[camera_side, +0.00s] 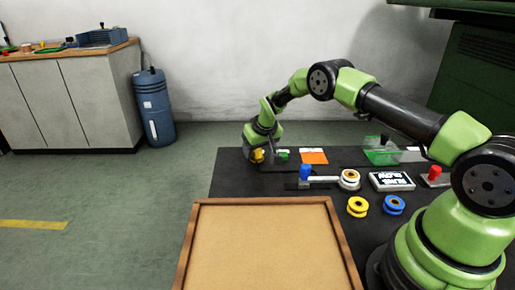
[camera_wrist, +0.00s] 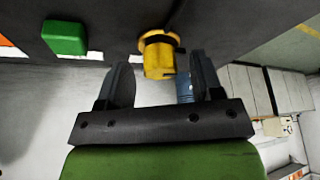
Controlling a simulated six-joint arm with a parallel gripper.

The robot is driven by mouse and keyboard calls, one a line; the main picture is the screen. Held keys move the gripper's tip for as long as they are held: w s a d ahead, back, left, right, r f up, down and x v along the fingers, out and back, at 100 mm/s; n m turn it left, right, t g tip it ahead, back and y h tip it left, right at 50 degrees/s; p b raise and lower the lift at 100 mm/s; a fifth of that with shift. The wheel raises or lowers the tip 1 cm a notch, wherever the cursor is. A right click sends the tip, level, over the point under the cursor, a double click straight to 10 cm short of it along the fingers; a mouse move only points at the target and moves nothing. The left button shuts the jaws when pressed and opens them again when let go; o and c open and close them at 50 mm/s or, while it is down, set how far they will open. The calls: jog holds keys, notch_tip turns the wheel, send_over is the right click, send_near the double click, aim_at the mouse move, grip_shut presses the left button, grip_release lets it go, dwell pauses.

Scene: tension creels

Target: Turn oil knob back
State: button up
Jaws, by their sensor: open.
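The yellow knob (camera_wrist: 158,56) shows in the wrist view, in front of the gap between my fingers, a little beyond their tips. My gripper (camera_wrist: 163,78) is open, with one finger on each side of that gap and nothing held. In the side view the yellow knob (camera_side: 257,155) is at the far left end of the black table, close to my gripper (camera_side: 262,152). Its mounting is partly hidden there by my gripper. I cannot tell whether a finger touches the knob.
A green block (camera_wrist: 65,38) is left of the knob in the wrist view. On the black table (camera_side: 226,185) are an orange card (camera_side: 314,157), a blue knob (camera_side: 305,172), a yellow spool (camera_side: 357,206) and a blue spool (camera_side: 393,204). A wood-framed board (camera_side: 262,245) lies in front.

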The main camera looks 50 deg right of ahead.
jog(key=c, duration=0.9)
jog(key=n+y, duration=0.1)
jog(key=n, duration=0.3)
jog(key=shift+d+n+y, duration=0.15)
jog(key=shift+n+y, duration=0.25)
jog(key=shift+n+g+y, duration=0.3)
jog(key=shift+n+y, duration=0.5)
jog(key=shift+n, duration=1.4)
jog(key=shift+f, duration=0.1)
